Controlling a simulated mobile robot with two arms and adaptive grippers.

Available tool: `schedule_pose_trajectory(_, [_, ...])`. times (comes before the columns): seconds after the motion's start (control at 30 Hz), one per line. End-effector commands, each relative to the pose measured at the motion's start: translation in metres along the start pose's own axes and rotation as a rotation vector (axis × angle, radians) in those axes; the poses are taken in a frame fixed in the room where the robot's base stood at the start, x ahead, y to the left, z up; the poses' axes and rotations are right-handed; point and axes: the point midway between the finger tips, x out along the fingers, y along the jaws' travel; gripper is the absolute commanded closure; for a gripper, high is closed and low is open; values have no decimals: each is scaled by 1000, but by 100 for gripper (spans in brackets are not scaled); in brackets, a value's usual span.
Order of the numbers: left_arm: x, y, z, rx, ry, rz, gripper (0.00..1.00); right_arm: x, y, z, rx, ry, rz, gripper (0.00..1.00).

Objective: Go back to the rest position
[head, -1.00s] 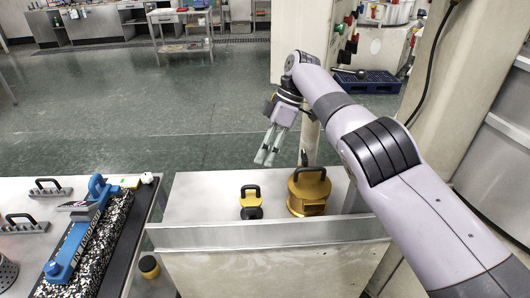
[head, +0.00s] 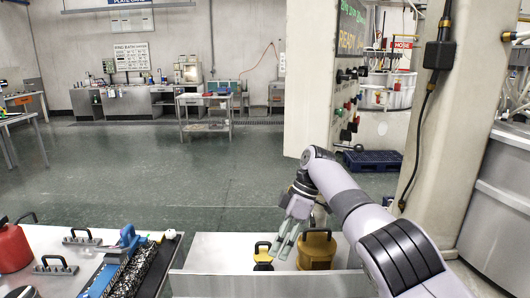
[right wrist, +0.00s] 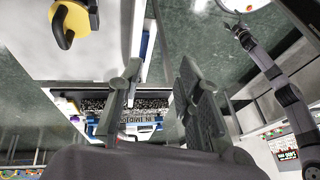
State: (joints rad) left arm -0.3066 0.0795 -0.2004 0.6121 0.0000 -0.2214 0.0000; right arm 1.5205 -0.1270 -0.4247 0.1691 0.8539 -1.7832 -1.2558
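My right gripper (head: 285,238) shows in the head view with its arm coming in from the right. Its fingers point down and stand apart. In the right wrist view the two fingers (right wrist: 158,75) are also spread, with nothing between them. My left gripper does not show in the head view.
A concrete pillar (head: 312,80) and a blue pallet (head: 370,160) stand beyond my right arm. Open green floor (head: 130,170) lies ahead.

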Motion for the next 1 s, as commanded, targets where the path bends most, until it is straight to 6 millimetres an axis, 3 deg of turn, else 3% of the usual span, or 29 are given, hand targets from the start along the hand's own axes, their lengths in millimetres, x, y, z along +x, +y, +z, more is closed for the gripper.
schedule_pose_trajectory(0.1, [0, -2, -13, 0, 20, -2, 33, 9, 2, 3, 8, -3, 0, 68])
schedule_pose_trajectory(0.33, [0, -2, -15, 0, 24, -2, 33, 37, 6, 12, 41, -13, 6, 68])
schedule_pose_trajectory(0.57, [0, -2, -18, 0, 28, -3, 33, 78, 9, 28, 95, -22, 21, 68])
schedule_pose_trajectory(0.77, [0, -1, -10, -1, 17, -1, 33, 132, 4, 52, 179, -27, 50, 68])
schedule_pose_trajectory(1.0, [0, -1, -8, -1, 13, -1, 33, 214, -27, 100, 371, -19, 133, 68])
